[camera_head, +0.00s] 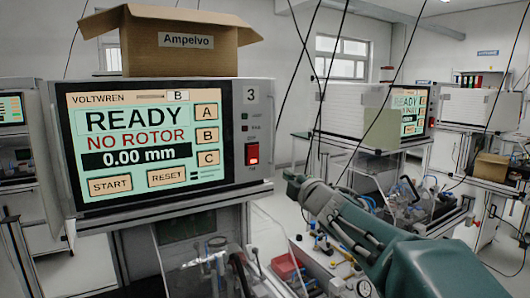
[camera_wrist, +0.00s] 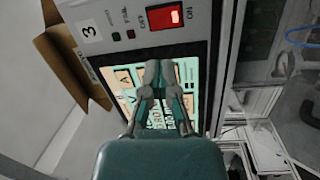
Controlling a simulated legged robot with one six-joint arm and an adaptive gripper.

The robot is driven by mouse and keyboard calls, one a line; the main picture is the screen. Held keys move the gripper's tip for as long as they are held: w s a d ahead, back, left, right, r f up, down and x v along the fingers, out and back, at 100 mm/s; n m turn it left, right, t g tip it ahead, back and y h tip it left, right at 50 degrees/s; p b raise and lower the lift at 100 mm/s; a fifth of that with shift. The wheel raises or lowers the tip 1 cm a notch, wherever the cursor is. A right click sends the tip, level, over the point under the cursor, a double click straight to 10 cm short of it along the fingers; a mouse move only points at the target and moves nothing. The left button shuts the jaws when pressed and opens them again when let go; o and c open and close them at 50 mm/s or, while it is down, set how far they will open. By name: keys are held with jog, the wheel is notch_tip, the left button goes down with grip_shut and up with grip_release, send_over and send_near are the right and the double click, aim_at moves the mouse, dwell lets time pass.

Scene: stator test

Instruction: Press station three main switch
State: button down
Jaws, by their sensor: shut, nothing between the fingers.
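The station three panel (camera_head: 222,182) has a screen (camera_head: 145,140) reading READY, NO ROTOR, 0.00 mm. A "3" label (camera_head: 251,96) is at its upper right. The red main switch (camera_head: 252,154) is below the label and two small indicators. In the wrist view, the red switch (camera_wrist: 163,19) is at the top, beyond my fingertips, and appears lit. My gripper (camera_head: 290,181) is to the right of the panel and a little lower than the switch in the head view. In the wrist view, my gripper (camera_wrist: 159,68) is shut and empty, in front of the screen. The fingertips appear apart from the switch.
An open cardboard box (camera_head: 170,42) marked Ampelvo sits on top of the station. Dark cables hang to the right of the panel. A workbench (camera_head: 325,268) with small parts lies below my arm. Another station (camera_head: 412,110) with a screen stands behind at right.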

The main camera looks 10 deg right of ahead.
aim_at(256, 150)
jog(key=w+n+y, duration=0.2)
jog(key=shift+r+n, duration=0.1)
jog(key=shift+n, duration=0.3)
jog(key=shift+w+a, duration=0.1)
jog(key=x, duration=1.3)
jog(key=shift+w, duration=0.4)
jog(key=shift+w+a+r, duration=0.1)
jog(key=shift+w, duration=0.05)
